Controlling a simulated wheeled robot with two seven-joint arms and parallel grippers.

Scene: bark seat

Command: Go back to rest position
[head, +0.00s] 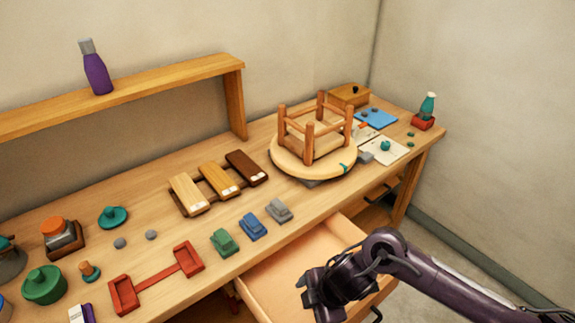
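My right arm comes in from the right, and its dark gripper (308,290) hangs over the open drawer (285,262) at the front of the workbench. The fingers look small and dark, and I cannot tell whether they are open. I see nothing clearly held in them. My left gripper is not in view. An upside-down wooden stool (312,165), with a round seat and legs pointing up, rests on the bench right of centre.
The bench (235,185) holds wood samples (217,178), green, blue and grey blocks (252,226), a red holder (155,278) and a green pot (43,284). A purple bottle (96,70) stands on the raised shelf (150,88). A teal bottle (428,105) stands far right.

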